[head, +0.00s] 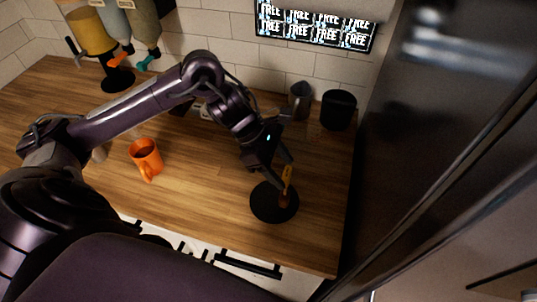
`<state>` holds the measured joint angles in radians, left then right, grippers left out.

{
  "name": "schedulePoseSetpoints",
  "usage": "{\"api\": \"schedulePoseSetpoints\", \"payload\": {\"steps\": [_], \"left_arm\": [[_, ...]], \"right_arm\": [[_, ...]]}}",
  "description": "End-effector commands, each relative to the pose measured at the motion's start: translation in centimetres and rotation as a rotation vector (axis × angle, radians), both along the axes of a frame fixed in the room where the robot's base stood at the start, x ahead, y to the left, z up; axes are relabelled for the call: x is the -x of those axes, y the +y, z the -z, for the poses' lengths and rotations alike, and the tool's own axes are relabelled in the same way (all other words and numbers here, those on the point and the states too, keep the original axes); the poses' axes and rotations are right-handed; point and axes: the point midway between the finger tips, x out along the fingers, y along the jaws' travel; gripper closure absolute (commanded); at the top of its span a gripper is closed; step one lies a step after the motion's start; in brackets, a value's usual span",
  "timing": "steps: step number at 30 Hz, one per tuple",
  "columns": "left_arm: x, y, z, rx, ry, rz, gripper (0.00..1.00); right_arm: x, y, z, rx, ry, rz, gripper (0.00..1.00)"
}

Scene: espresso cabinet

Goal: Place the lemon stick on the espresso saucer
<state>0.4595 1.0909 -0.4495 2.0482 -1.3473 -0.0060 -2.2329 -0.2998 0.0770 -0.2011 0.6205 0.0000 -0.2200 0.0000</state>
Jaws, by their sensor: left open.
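The espresso saucer (266,209) is a dark round disc on the wooden counter, near its front right. A thin yellow-orange piece, which looks like the lemon stick (288,178), stands nearly upright over the saucer's right half. Its lower end is reddish-brown and appears to meet the saucer, though I cannot be sure of contact. My left gripper (279,168) reaches down from above, right beside the stick's upper part, with its jaws open. The dark fingers partly blend with the saucer. My right gripper is not in view.
An orange mug (146,157) stands on the counter to the left. A black cylinder (338,109) and a grey jug (300,99) stand at the back right. A tall dark glossy cabinet (440,150) bounds the right side. The wood between mug and saucer is clear.

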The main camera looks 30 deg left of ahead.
Motion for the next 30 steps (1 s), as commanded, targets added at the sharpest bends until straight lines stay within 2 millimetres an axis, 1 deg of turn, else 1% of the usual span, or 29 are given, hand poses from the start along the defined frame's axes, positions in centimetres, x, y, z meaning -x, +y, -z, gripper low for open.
{"api": "schedulePoseSetpoints", "payload": {"steps": [1, 3, 9, 12, 17, 30], "left_arm": [[0.0, 0.8, -0.5, -0.004, -0.007, -0.001, 0.43], [0.3, 1.6, -1.8, -0.004, -0.005, -0.002, 0.43], [0.7, 3.1, -4.6, -0.002, -0.002, -0.002, 0.43], [0.8, 3.5, -5.3, 0.000, -0.001, -0.001, 0.43], [1.0, 3.6, -5.7, 0.001, 0.001, 0.000, 0.43], [0.9, 3.6, -5.7, 0.001, 0.001, 0.000, 0.43]], "right_arm": [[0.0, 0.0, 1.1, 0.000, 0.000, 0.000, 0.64], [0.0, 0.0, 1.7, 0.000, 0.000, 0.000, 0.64], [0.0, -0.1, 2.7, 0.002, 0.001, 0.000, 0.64], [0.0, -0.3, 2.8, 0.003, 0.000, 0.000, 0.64], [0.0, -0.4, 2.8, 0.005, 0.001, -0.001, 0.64], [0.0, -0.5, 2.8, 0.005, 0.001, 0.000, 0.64]]}}
